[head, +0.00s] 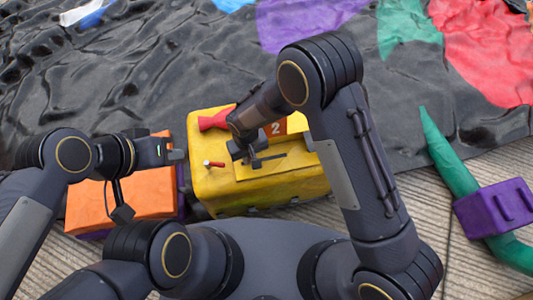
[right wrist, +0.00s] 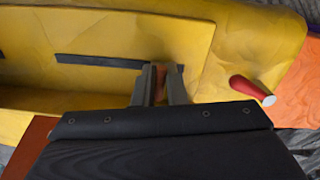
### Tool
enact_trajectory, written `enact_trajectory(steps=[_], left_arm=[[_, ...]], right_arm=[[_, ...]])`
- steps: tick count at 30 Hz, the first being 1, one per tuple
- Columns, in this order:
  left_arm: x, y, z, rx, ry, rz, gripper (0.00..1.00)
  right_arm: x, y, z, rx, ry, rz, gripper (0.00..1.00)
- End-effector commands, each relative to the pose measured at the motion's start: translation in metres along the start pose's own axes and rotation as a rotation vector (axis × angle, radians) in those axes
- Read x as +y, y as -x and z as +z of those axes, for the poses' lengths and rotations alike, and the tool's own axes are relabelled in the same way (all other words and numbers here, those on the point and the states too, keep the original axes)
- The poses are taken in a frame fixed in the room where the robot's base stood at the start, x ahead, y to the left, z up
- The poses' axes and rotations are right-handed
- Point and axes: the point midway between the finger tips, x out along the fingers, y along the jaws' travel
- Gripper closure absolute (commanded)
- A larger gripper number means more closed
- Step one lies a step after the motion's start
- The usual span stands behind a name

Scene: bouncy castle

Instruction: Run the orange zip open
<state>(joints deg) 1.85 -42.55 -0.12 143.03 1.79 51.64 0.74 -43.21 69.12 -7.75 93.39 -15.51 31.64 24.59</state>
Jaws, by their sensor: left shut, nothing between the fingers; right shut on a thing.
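A yellow padded block (head: 215,192) stands in the middle of the head view. A dark, narrow strip (head: 285,157), which looks like the zip track, lies on its top panel; it also shows in the right wrist view (right wrist: 95,61). My right gripper (head: 248,158) is at the strip's left end in the head view. In the right wrist view its fingers (right wrist: 160,85) are shut on a small orange zip pull (right wrist: 160,84), mostly hidden between them. My left gripper (head: 180,155) is shut and empty, beside the block's left side.
A red peg with a pale tip (head: 213,164) sticks out of the yellow block. A red piece (head: 214,120) and an orange plate marked 2 (head: 274,129) are at its back. An orange block (head: 120,193) lies left. A green tube with a purple block (head: 490,207) lies right.

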Motion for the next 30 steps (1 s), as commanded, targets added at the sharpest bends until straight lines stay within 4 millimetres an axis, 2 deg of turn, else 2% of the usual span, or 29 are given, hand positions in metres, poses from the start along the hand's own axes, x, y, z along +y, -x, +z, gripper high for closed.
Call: enact_trajectory(steps=[3,11,12,15,16,25,30], left_arm=[[-0.001,-0.001,0.001,0.0,0.0,0.0,1.0],[0.0,-0.001,0.0,0.0,0.0,0.0,1.0],[0.0,-0.001,0.0,0.0,0.0,0.0,1.0],[0.0,-0.001,0.0,0.0,0.0,0.0,1.0],[0.0,-0.001,0.0,0.0,0.0,0.0,1.0],[0.0,0.001,0.0,0.0,0.0,0.0,1.0],[0.004,0.008,-0.004,0.0,0.0,0.0,1.0]], right_arm=[[-0.008,0.0,-0.002,0.003,0.005,-0.001,1.0],[-0.01,0.001,-0.002,0.005,0.006,-0.004,1.0],[-0.01,0.001,-0.002,0.005,0.007,-0.005,0.83],[-0.01,0.001,-0.002,0.005,0.005,-0.004,0.7],[-0.009,0.001,-0.002,0.004,0.005,-0.004,0.69],[-0.007,0.004,-0.002,0.003,0.001,-0.001,0.69],[-0.008,0.029,-0.003,0.005,0.002,-0.002,0.69]])
